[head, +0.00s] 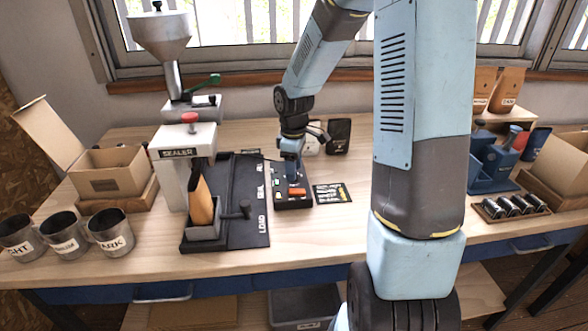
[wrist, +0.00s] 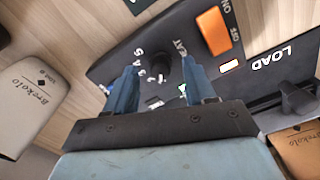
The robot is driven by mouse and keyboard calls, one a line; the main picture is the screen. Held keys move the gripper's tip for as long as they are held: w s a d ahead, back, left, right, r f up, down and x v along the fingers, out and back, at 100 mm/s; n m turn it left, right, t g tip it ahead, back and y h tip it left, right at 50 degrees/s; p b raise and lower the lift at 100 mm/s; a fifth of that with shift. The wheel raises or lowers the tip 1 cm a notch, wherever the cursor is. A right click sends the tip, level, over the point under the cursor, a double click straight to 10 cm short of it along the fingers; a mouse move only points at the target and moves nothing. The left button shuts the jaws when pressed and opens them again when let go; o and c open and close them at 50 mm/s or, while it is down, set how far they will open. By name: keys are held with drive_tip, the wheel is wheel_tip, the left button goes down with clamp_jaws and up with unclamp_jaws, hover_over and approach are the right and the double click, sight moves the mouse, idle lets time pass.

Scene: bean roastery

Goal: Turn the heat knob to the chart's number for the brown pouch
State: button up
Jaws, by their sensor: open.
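The dark control panel (head: 291,202) lies on the bench beside the sealer. In the wrist view, its black heat knob (wrist: 152,73) sits between the two blue fingers of my gripper (wrist: 160,88). The fingers are open, one on each side; I cannot tell whether they touch the knob. The digits 3, 4 and 5 show beside it, but the pointer is not clear. In the head view my gripper (head: 292,175) is low over the panel. The small black chart (head: 332,193) lies right of the panel, its print too small to read. A brown pouch (head: 200,203) stands in the sealer's holder.
An orange on/off switch (wrist: 213,31) is close to the knob. A white pouch (wrist: 30,100) and a black pouch (head: 339,135) stand behind the panel. The sealer (head: 187,160) and its black base plate (head: 250,180) are to the left, with several metal cups (head: 110,232) beyond.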

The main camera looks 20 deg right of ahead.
drive_tip(key=shift+f, duration=0.35)
clamp_jaws()
idle(0.4)
drive_tip(key=shift+m, duration=2.9)
unclamp_jaws()
